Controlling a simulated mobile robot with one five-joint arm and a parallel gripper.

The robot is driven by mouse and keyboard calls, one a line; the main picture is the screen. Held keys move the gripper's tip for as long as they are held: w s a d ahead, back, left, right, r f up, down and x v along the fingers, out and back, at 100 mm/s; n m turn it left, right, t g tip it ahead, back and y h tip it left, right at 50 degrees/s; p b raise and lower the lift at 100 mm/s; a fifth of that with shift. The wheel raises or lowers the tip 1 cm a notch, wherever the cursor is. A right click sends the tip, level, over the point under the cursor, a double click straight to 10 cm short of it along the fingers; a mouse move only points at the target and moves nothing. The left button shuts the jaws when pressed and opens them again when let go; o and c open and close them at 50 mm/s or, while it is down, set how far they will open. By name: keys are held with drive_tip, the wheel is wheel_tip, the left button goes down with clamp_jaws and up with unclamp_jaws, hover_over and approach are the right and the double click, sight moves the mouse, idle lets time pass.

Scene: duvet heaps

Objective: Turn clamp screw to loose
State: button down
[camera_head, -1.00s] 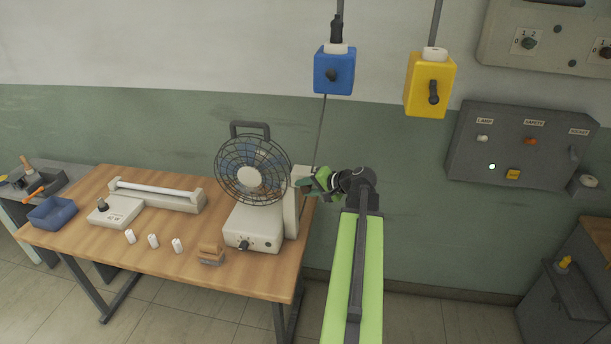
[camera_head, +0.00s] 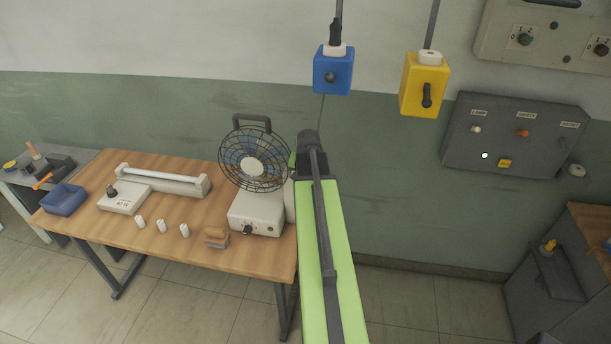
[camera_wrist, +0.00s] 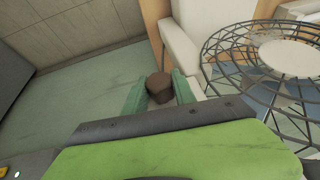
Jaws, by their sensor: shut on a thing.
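The fan (camera_head: 252,166) stands on the right end of the wooden table, with a round wire guard and a pale base. In the wrist view its guard (camera_wrist: 275,60) fills the right side, beside a pale upright post (camera_wrist: 185,45). The clamp screw shows as a dark brown knob (camera_wrist: 159,83) next to the post. My gripper (camera_wrist: 162,92) has one green finger on each side of the knob and is shut on it. In the head view my arm hides the gripper and the knob. The knob's turn angle cannot be told.
On the table are a lamp unit (camera_head: 165,181), several small white cylinders (camera_head: 161,226), a wooden block (camera_head: 216,237) and a blue bin (camera_head: 64,199). Blue (camera_head: 333,71) and yellow (camera_head: 424,86) switch boxes hang above. A control panel (camera_head: 514,136) is on the wall at right.

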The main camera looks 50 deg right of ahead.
drive_tip(key=shift+g+h, duration=0.3)
drive_tip(key=shift+g, duration=0.3)
drive_tip(key=shift+s, duration=0.1)
drive_tip(key=c, duration=1)
unclamp_jaws()
drive_tip(key=p+v, duration=1.1)
drive_tip(key=v, duration=0.1)
